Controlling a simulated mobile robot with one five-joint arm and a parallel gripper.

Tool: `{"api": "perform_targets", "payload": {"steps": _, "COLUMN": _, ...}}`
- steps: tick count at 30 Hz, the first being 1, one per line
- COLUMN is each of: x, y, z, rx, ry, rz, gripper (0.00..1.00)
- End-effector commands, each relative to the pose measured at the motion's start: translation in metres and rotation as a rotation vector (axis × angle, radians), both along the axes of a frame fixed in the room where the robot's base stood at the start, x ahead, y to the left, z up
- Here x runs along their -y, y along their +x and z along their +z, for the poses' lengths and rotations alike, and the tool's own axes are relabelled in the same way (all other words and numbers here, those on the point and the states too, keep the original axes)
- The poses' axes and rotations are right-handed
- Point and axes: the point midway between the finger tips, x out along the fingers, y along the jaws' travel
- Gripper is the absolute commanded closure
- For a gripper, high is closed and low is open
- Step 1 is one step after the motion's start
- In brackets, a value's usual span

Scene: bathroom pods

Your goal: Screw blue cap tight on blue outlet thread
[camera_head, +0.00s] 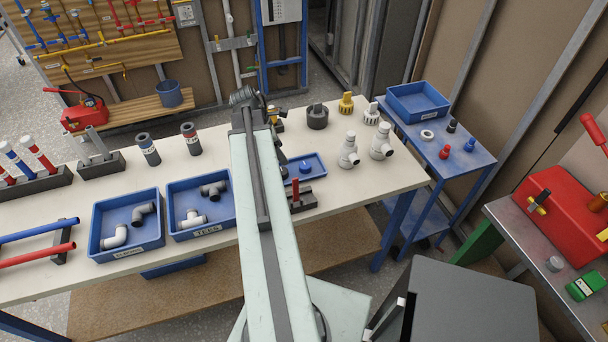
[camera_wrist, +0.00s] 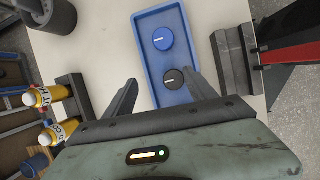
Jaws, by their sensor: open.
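A blue cap (camera_wrist: 162,38) with a white line on top lies in a shallow blue tray (camera_wrist: 149,88) in the wrist view. A black cap (camera_wrist: 174,78) lies in the same tray, nearer my gripper. My gripper (camera_wrist: 160,77) is open and empty above the tray, its two fingers spread on either side of the black cap in the picture. The blue cap sits ahead of the fingertips. In the head view the blue cap (camera_head: 305,167) shows in the tray (camera_head: 319,164) right of my arm; my arm hides part of the tray. I cannot make out a blue outlet thread.
A dark block (camera_wrist: 233,60) stands right of the tray. Orange bottles (camera_wrist: 42,96) stand at the left. White fittings (camera_head: 348,151) stand on the bench (camera_head: 385,180). A side table (camera_head: 455,165) holds small red, black and blue parts. Fitting bins (camera_head: 130,245) sit left.

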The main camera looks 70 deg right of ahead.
Motion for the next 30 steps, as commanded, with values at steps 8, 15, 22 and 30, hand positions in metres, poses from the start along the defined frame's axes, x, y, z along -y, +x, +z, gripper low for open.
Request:
{"api": "perform_targets", "payload": {"steps": 8, "x": 0.023, "y": -0.044, "z": -0.004, "rx": -0.052, "ry": 0.018, "rz": 0.047, "gripper": 0.35}}
{"api": "perform_targets", "payload": {"steps": 15, "x": 0.028, "y": -0.05, "z": -0.03, "rx": -0.051, "ry": 0.018, "rz": 0.046, "gripper": 0.35}}
{"api": "perform_targets", "payload": {"steps": 22, "x": 0.028, "y": -0.055, "z": -0.039, "rx": -0.051, "ry": 0.018, "rz": 0.046, "gripper": 0.35}}
{"api": "perform_targets", "payload": {"steps": 30, "x": 0.035, "y": -0.071, "z": -0.078, "rx": -0.051, "ry": 0.018, "rz": 0.046, "gripper": 0.35}}
